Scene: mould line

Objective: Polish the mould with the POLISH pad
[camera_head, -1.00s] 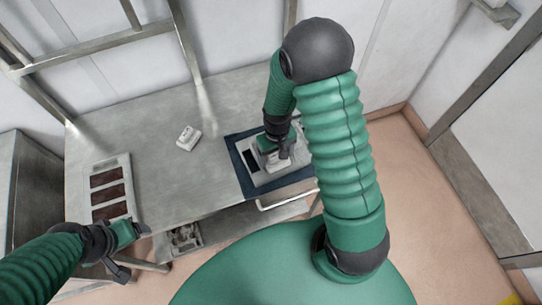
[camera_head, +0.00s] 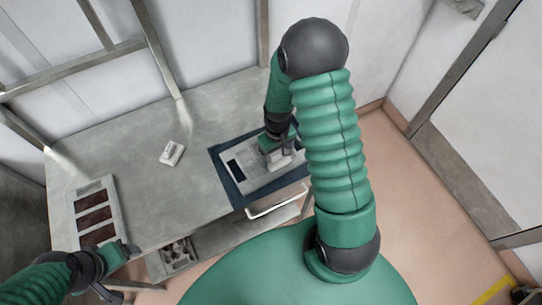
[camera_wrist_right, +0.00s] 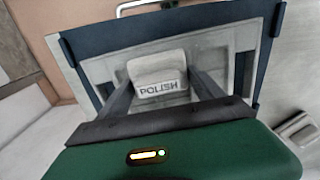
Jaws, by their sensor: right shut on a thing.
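The POLISH pad (camera_wrist_right: 158,75) is a pale block with its label facing the right wrist camera. My right gripper (camera_wrist_right: 160,88) is shut on it, with one finger on each side. In the head view this gripper (camera_head: 283,157) is over the right part of the mould (camera_head: 258,181), a light grey plate with a dark rectangular recess at its left. The pad seems to rest on the plate, but contact is hard to tell. The mould lies on a dark blue mat (camera_head: 238,200). My left gripper (camera_head: 128,250) is at the lower left, by the table's front edge; its jaws are unclear.
Another pale block (camera_head: 172,153) lies on the grey table (camera_head: 135,150), left of the mat. A light tray (camera_head: 112,203) with dark brown panels is at the table's left. A bin (camera_head: 178,254) with small parts sits on the lower shelf. A pale handle (camera_head: 277,207) is at the front edge.

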